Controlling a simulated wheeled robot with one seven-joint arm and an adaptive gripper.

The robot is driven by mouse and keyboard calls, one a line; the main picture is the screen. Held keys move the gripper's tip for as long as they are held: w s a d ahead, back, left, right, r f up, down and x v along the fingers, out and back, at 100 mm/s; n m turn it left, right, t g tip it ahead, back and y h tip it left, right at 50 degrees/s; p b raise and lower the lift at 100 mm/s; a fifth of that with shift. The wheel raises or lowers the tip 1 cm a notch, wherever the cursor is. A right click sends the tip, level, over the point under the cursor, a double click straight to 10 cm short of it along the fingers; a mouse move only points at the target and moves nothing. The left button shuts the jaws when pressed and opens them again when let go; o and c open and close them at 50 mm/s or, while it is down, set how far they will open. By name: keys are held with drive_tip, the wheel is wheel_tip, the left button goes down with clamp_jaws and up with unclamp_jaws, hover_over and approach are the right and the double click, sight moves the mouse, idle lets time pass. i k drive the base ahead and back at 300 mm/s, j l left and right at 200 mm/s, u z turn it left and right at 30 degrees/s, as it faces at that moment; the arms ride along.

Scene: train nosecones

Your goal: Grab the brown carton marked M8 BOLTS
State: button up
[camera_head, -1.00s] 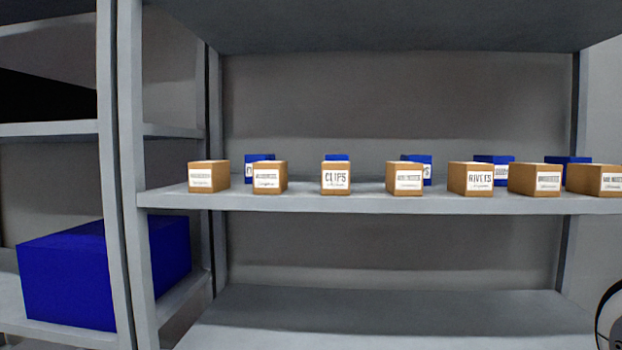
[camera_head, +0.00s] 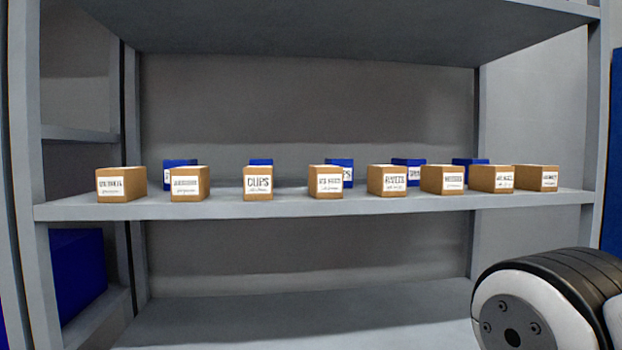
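A row of several brown cartons with white labels stands along the front of the middle shelf. The carton marked CLIPS (camera_head: 257,183) and the one that seems to read RIVETS (camera_head: 388,180) are the clearest. Labels on the far-left carton (camera_head: 121,184), the second carton (camera_head: 188,184), the middle carton (camera_head: 326,182) and those toward the right end (camera_head: 536,178) are too small or blurred to read surely. I cannot tell which one is marked M8 BOLTS. My gripper is not in view; only a black and white part of my arm shows at lower right.
Blue bins (camera_head: 180,164) stand behind the cartons on the middle shelf (camera_head: 300,206). An upper shelf (camera_head: 300,28) hangs above, and the lower shelf (camera_head: 300,322) looks bare. Uprights (camera_head: 20,180) frame both sides. A large blue box (camera_head: 77,268) sits at lower left.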

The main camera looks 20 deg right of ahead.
sight(529, 177)
drive_tip(key=z, duration=0.75)
drive_tip(key=i+l, duration=0.4)
